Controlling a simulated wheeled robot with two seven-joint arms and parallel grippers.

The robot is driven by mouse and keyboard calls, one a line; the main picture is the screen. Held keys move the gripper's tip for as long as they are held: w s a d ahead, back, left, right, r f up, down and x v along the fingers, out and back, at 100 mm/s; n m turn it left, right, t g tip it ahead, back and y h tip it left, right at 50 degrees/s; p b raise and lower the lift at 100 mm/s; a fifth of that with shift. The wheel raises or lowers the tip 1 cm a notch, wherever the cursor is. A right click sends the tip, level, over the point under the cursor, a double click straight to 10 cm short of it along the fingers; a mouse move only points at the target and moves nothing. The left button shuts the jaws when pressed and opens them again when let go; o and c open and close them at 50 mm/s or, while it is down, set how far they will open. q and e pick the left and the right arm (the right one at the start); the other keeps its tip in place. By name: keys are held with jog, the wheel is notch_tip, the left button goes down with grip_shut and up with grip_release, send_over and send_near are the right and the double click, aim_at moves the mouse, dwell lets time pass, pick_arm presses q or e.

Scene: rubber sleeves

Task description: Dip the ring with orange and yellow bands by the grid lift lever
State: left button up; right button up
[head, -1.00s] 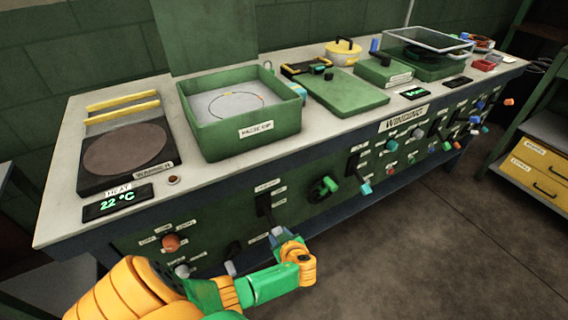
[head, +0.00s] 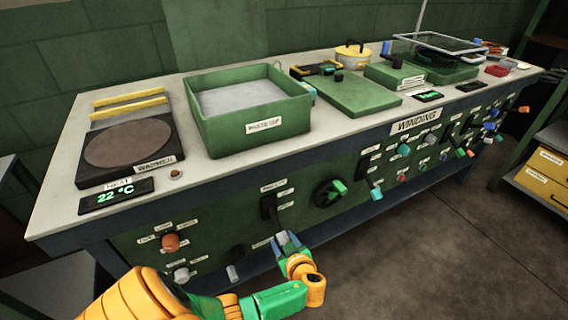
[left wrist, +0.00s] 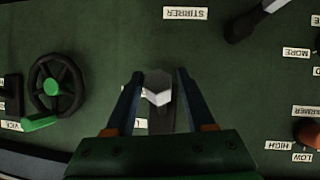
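The green tank (head: 250,130) on the bench holds a flat grey surface; no ring with orange and yellow bands shows in it. A lever with a pale grey knob (left wrist: 157,92) sits on the front panel below the tank. Its dark slot (head: 269,207) shows in the head view, and the knob is at its lower end. My left gripper (head: 288,240) is at this lever. In the left wrist view its two fingers (left wrist: 158,78) stand apart on either side of the knob, with gaps. The lever's label is mostly hidden. My right gripper is out of view.
A hand wheel with a green handle (head: 330,192) is right of the lever. Another lever (head: 235,262), an orange knob (head: 171,242) and a grey knob (head: 181,273) are left. A round hot plate (head: 128,146) lies left of the tank. The floor in front is clear.

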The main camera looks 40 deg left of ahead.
pick_arm(q)
jog(key=shift+o, duration=0.7)
jog(key=shift+w, duration=0.1)
jog(key=p+v, duration=0.1)
jog(key=v, duration=0.6)
jog(key=s+d+f+m+g+h+p, duration=0.4)
jog(key=s+f+m+h+p, duration=0.35)
jog(key=s+f+m, duration=0.55)
jog(key=s+d+m+h+p, duration=0.3)
jog(key=s, duration=1.1)
jog(key=shift+s+f+m+g, duration=0.3)
jog(key=shift+f+g, duration=0.1)
jog(key=shift+f, duration=0.1)
